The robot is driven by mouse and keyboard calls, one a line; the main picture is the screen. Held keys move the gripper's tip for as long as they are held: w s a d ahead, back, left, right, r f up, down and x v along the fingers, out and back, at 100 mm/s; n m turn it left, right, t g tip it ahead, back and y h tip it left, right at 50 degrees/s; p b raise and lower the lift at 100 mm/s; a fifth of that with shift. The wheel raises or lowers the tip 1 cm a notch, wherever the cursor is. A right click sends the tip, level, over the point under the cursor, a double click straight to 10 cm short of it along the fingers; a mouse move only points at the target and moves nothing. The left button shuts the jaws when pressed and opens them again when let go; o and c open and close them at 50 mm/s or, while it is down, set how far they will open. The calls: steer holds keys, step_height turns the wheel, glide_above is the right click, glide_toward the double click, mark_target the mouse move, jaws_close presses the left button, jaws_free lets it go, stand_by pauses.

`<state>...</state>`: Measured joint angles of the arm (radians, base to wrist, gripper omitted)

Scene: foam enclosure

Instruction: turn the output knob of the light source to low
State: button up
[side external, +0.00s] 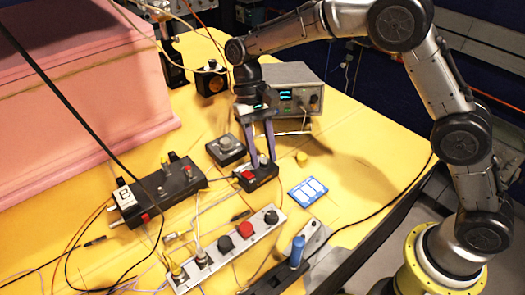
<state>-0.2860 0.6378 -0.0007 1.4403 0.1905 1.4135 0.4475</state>
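My gripper (262,163) points down with its two purple fingers apart. The fingertips are just over a small black box (257,176) with a red switch (248,175), one on either side of a small knob (263,159) on its top. The fingers look open; whether either one touches the knob is too small to tell. The knob's setting and any low mark cannot be read. No label shows which device is the light source. A grey instrument (292,88) with a green display and front knobs stands behind the gripper.
A black box with a round dial (227,148) sits close left of the gripper. A longer black box (160,190), a grey strip of connectors (232,245) and loose cables lie left and in front. A pink foam block (85,80) fills the left. Yellow table (370,175) is clear at right.

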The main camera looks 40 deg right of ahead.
jaws_close()
steer(key=n+h, duration=0.1)
steer(key=n, duration=0.3)
steer(key=shift+a+n+h, duration=0.2)
steer(key=shift+n+h, duration=0.2)
steer(key=n+h, duration=0.1)
steer(key=n, duration=0.4)
steer(key=shift+a+t+h, duration=0.2)
steer(key=shift+t+h, duration=0.1)
steer(key=shift+h, duration=0.1)
stand_by(0.3)
steer(key=shift+o, duration=1.8)
jaws_free()
steer(key=shift+s, duration=0.1)
